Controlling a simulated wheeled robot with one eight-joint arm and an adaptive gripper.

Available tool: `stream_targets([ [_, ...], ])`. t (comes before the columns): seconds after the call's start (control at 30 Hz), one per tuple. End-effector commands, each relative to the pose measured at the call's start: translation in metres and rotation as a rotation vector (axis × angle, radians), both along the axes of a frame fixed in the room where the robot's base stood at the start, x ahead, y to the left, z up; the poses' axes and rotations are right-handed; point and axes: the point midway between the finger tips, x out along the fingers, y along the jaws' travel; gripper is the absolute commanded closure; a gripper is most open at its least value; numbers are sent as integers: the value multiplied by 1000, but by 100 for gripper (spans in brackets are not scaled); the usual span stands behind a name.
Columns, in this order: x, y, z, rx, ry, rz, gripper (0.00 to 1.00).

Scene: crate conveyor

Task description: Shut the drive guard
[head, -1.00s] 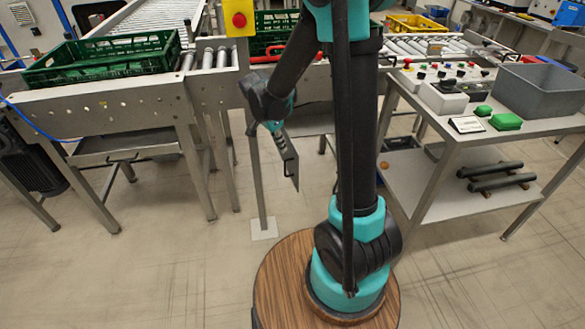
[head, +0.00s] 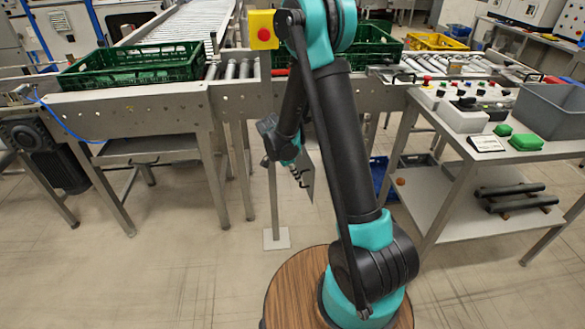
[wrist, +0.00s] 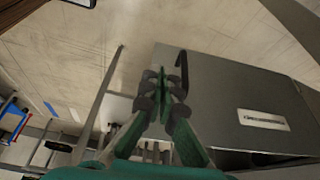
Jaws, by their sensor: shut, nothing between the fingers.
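The drive guard looks like a flat grey panel; in the head view (head: 307,179) it shows as a narrow upright plate under the conveyor, standing out from the frame. In the head view my gripper (head: 299,178) is small, just left of the plate and partly hidden.
A thin post (head: 273,200) with a foot plate stands left of my gripper, below the yellow box with a red button (head: 264,32). A control table (head: 455,172) stands at the right. A green crate (head: 130,75) sits on the conveyor. Floor at front left is clear.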

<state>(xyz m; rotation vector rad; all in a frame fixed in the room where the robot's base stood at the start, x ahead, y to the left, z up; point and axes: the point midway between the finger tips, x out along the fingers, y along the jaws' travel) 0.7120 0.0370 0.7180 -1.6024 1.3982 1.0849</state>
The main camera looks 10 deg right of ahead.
Motion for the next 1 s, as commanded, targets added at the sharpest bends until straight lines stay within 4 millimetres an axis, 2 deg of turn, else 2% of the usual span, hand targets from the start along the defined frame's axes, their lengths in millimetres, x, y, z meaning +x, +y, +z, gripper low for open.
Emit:
stream_targets([
  [0.1,2,-19,-1,0,-1,-4,100],
  [0.3,5,-36,-1,0,0,-1,100],
  [0.8,7,-42,-1,0,-1,4,100],
  [1.0,20,-60,-1,0,-1,46,100],
])
